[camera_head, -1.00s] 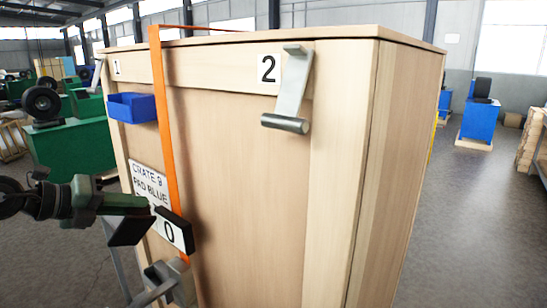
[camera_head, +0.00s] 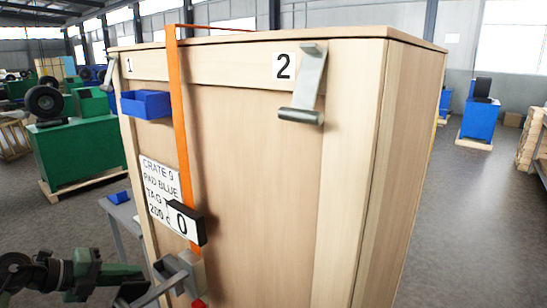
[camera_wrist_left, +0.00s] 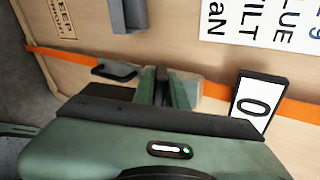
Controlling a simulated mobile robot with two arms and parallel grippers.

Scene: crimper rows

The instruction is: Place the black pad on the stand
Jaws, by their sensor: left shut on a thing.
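My left gripper (camera_head: 118,285) is low at the left of the head view, in front of the crate. The pad is apart from the stand's visible top. My right gripper is out of view.
A tall wooden crate (camera_head: 250,190) fills the middle. An orange strap (camera_head: 181,120) runs down it, past a black-edged "0" block (camera_head: 187,223) to a grey tensioner with a lever (camera_head: 180,275). A blue bin (camera_head: 146,104) and metal hook (camera_head: 308,90) are on the crate.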

